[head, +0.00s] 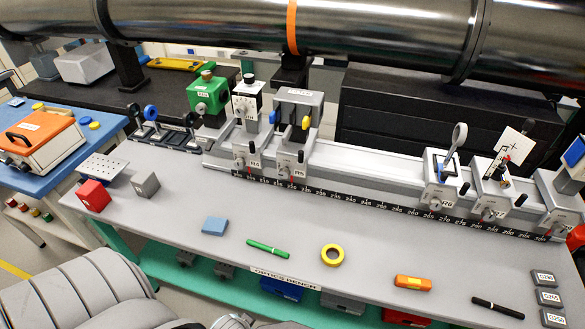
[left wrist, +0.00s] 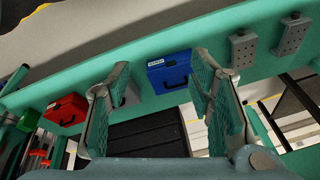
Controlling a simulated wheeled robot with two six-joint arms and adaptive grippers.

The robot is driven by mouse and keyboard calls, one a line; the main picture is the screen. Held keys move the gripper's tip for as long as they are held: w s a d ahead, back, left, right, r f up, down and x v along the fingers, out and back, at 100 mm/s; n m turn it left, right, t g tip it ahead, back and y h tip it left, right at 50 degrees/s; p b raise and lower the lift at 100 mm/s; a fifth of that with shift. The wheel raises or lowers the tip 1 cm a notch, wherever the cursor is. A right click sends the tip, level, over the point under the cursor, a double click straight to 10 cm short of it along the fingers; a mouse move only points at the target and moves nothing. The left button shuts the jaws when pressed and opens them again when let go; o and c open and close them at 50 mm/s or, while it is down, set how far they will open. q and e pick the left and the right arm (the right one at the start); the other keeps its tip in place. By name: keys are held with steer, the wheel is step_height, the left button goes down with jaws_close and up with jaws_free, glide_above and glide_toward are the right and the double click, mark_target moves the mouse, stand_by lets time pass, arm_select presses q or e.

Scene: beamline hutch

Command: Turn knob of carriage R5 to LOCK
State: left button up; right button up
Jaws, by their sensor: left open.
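Carriage R5 (head: 290,166) stands on the bench rail in the head view, just right of carriage R4 (head: 244,157). It is a light grey block with a small round knob (head: 285,171) on its front, beside the R5 label. The lettering around the knob is too small to read. My left gripper (left wrist: 160,75) is open and empty in the left wrist view, with green pads on both fingers. It is well away from the carriage, which is not in that view. My right gripper is not in view.
Carriage R6 (head: 440,186) and others stand further right along the scale. On the bench lie a blue block (head: 214,226), green marker (head: 268,249), yellow tape ring (head: 332,255) and orange block (head: 413,283). The left wrist view shows a blue case (left wrist: 170,71) and red case (left wrist: 66,109).

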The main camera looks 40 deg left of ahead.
arm_select(q)
steer(key=w+r+t+p, duration=0.1)
steer(key=w+r, duration=0.2)
steer(key=r, duration=0.3)
steer(key=w+a+r+t+y, duration=0.1)
steer(key=w+r, duration=0.1)
steer(key=r, duration=0.3)
steer(key=w+r+t+p, duration=0.1)
steer(key=w+r, duration=0.2)
steer(key=r, duration=0.3)
steer(key=n+t+y, duration=0.2)
steer(key=n+t, duration=0.2)
steer(key=t, duration=0.2)
glide_toward(283, 173)
steer(key=s+d, duration=0.3)
steer(key=s, duration=0.3)
steer(key=shift+t, duration=0.3)
steer(key=x, duration=0.5)
steer(key=r+b+x, duration=0.1)
steer(key=x, duration=0.4)
steer(key=a+b+x, duration=0.1)
steer(key=x, duration=0.5)
steer(key=shift+w+r, duration=0.2)
steer(key=shift+r, duration=0.2)
steer(key=shift+s+r, duration=0.1)
steer(key=shift+c, duration=0.8)
steer(key=c, duration=1)
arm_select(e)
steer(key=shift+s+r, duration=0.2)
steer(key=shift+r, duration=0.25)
